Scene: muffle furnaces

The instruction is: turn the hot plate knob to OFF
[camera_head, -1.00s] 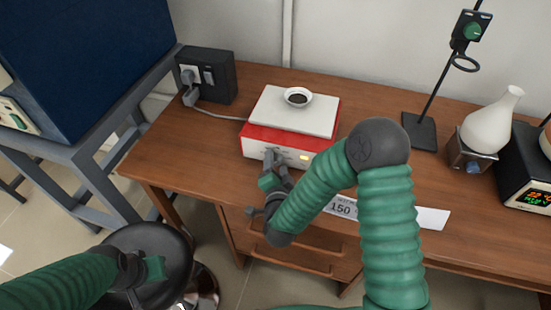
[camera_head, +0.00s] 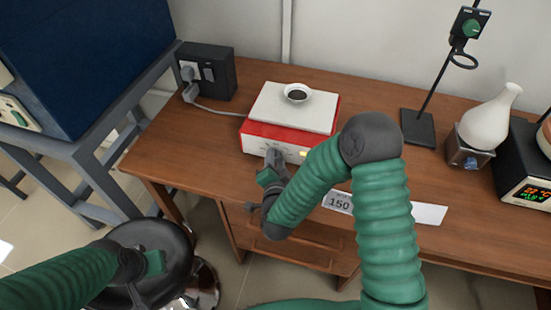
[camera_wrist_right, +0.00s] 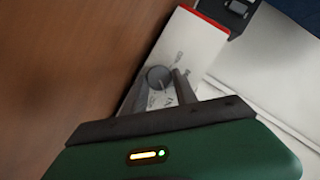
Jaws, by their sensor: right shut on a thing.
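The hot plate (camera_head: 262,133) is a red box with a white top and a pale front panel, standing on the wooden desk. Its front panel (camera_wrist_right: 155,60) also shows in the right wrist view. The round grey knob (camera_wrist_right: 158,77) sits on that panel, between my right gripper's fingers. My right gripper (camera_head: 273,156) is at the panel, shut on the knob; the wrist view also shows its fingers (camera_wrist_right: 166,87). In the head view the gripper hides the knob. My left gripper (camera_head: 148,265) is low at the left, away from the desk; its jaws are not clear.
A small white dish (camera_head: 297,93) with dark contents stands on the hot plate. A black socket box (camera_head: 207,73) is behind left, with a cable. A label strip (camera_head: 390,209), a stand (camera_head: 418,128) and a white flask (camera_head: 490,118) are to the right. A black stool (camera_head: 178,250) is in front.

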